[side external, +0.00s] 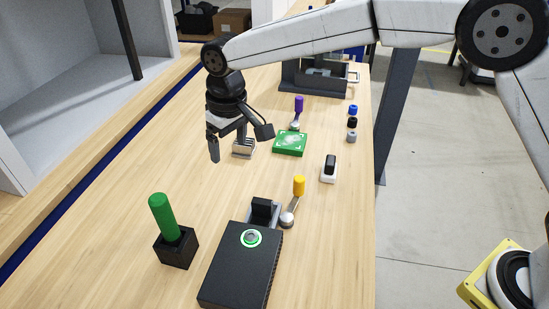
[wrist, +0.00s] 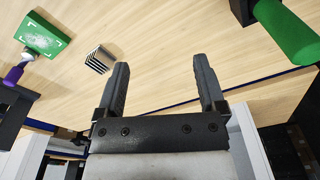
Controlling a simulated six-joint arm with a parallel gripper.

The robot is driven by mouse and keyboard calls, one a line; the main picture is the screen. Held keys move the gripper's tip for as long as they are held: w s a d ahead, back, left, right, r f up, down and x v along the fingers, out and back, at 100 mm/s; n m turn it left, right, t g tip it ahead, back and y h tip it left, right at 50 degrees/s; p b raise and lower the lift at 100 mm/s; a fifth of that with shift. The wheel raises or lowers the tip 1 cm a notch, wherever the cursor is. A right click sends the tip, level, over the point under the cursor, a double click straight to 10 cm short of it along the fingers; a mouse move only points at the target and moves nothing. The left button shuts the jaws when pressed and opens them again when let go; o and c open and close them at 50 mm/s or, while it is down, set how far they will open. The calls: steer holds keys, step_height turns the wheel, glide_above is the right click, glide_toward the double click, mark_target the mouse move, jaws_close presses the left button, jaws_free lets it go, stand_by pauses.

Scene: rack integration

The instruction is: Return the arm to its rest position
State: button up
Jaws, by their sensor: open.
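My gripper (side external: 238,146) hangs from my arm above the wooden table (side external: 120,205), with its fingers spread apart. In the wrist view my gripper (wrist: 163,85) is open, and only bare table shows between its fingers. A small silver ribbed block (side external: 243,148) is on the table behind the gripper in the side view. The ribbed block also shows in the wrist view (wrist: 99,60), left of the fingers and apart from them.
A green board (side external: 290,143) and a purple-handled lever (side external: 298,107) stand to the right. Nearer are a black box with a round button (side external: 240,265), a yellow-handled lever (side external: 298,187), a white-and-black switch (side external: 329,168) and a green cylinder (side external: 163,216) in a black holder. A dark fixture (side external: 312,78) stands at the back.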

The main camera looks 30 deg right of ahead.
steer(key=s+d+f+m+t, duration=0.15)
steer(key=s+d, duration=0.25)
steer(key=d, duration=0.4)
steer(key=s+d+f, duration=0.2)
steer(key=s+d, duration=0.2)
steer(key=d, duration=0.3)
steer(key=s+d+f+m, duration=0.1)
steer(key=s+d, duration=0.3)
steer(key=d, duration=0.4)
steer(key=s+d+f+m, duration=0.1)
steer(key=s+d+f, duration=0.2)
steer(key=s+d, duration=0.2)
steer(key=shift+s, duration=1.85)
steer(key=shift+d+f+m+t, duration=0.1)
steer(key=shift+m+t, duration=0.15)
